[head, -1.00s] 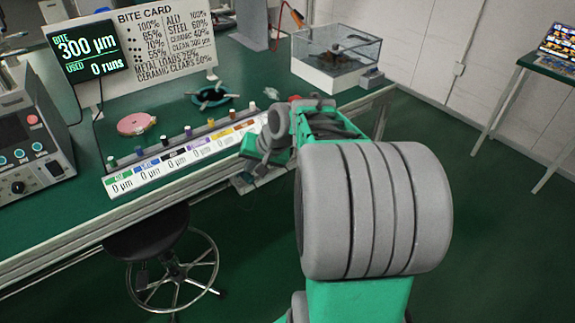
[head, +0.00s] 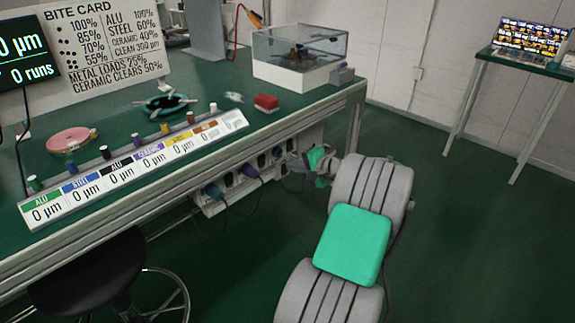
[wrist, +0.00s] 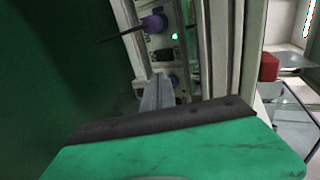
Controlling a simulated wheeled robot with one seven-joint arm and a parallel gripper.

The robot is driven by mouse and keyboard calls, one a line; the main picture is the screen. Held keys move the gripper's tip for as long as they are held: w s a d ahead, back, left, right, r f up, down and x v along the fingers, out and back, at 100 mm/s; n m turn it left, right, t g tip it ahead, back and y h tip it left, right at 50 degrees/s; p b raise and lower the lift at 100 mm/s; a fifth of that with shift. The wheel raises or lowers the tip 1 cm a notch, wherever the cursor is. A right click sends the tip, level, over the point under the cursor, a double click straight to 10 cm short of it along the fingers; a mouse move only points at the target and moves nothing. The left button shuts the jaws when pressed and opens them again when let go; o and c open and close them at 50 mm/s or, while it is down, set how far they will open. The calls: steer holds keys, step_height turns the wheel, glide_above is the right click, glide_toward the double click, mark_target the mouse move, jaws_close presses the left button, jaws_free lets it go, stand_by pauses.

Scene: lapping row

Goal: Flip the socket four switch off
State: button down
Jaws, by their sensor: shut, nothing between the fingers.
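A pale socket strip (head: 230,188) is fixed under the bench's front edge, with plugs and dark sockets along it. In the wrist view the strip (wrist: 149,45) shows a purple plug (wrist: 155,23), a lit green light (wrist: 175,36), a dark switch or socket (wrist: 165,55) and a blue round part (wrist: 174,80). My gripper (head: 287,165) is at the strip's right end, and its shut grey fingers (wrist: 157,80) point at the strip, close to the blue part. I cannot tell whether they touch. Socket numbers are not readable, and the fingers hide part of the strip.
The green bench (head: 215,75) carries a row of labelled pegs, a red block (head: 266,102) and a clear-lidded box (head: 300,60). A black stool (head: 88,278) stands at lower left. A bench leg (head: 355,130) is just right of my gripper.

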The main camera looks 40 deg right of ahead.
steer(key=b, duration=0.3)
glide_toward(264, 158)
step_height(264, 158, down, 4)
steer(key=w, duration=0.3)
steer(key=w+b, duration=0.1)
steer(key=shift+w+a+r, duration=0.15)
steer(key=shift+w+r, duration=0.35)
steer(key=shift+w, duration=0.35)
steer(key=shift+r, duration=0.1)
